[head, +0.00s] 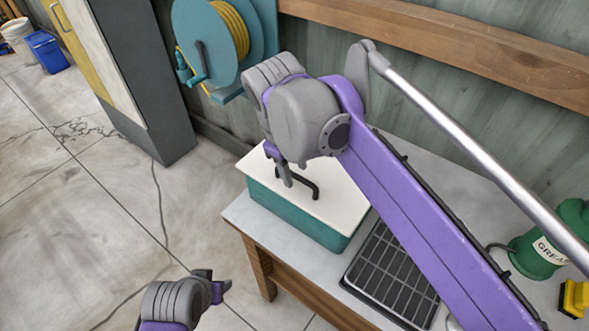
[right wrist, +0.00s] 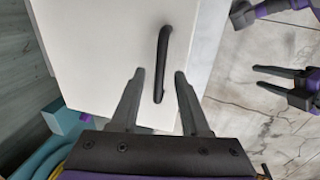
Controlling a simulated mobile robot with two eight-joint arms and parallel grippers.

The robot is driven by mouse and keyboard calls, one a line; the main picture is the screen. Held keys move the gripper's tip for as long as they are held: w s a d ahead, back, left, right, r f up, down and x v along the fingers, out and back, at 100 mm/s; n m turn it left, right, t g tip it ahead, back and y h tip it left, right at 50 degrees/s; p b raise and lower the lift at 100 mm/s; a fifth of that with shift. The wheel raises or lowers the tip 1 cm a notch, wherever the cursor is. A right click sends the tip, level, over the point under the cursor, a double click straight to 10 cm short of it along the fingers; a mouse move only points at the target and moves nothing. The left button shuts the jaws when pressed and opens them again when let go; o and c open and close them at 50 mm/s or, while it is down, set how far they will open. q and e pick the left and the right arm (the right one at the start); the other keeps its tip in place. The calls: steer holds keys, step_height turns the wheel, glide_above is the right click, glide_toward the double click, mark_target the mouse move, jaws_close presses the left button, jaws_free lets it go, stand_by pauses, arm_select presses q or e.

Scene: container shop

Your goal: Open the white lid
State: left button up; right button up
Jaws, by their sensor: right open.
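The white lid (head: 335,205) lies flat and shut on a teal box (head: 290,218) on the table. A black bar handle (head: 312,190) stands on the lid; it also shows in the right wrist view (right wrist: 162,62). My right gripper (head: 286,174) is above the lid, pointing down at the handle. In the right wrist view its fingers (right wrist: 159,74) are spread, with the near end of the handle between them and no clear contact. My left gripper (head: 217,282) is low, left of the table and away from the box. Its fingers look parted in the right wrist view (right wrist: 257,76).
A black grated tray (head: 385,275) is on the table (head: 262,226) right of the box. A green grease can (head: 541,252) and a yellow object (head: 575,297) stand farther right. A teal hose reel (head: 215,38) and a grey cabinet (head: 150,80) are behind.

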steer(key=shift+f, duration=0.15)
steer(key=shift+c, duration=0.3)
jaws_close()
stand_by(1.1)
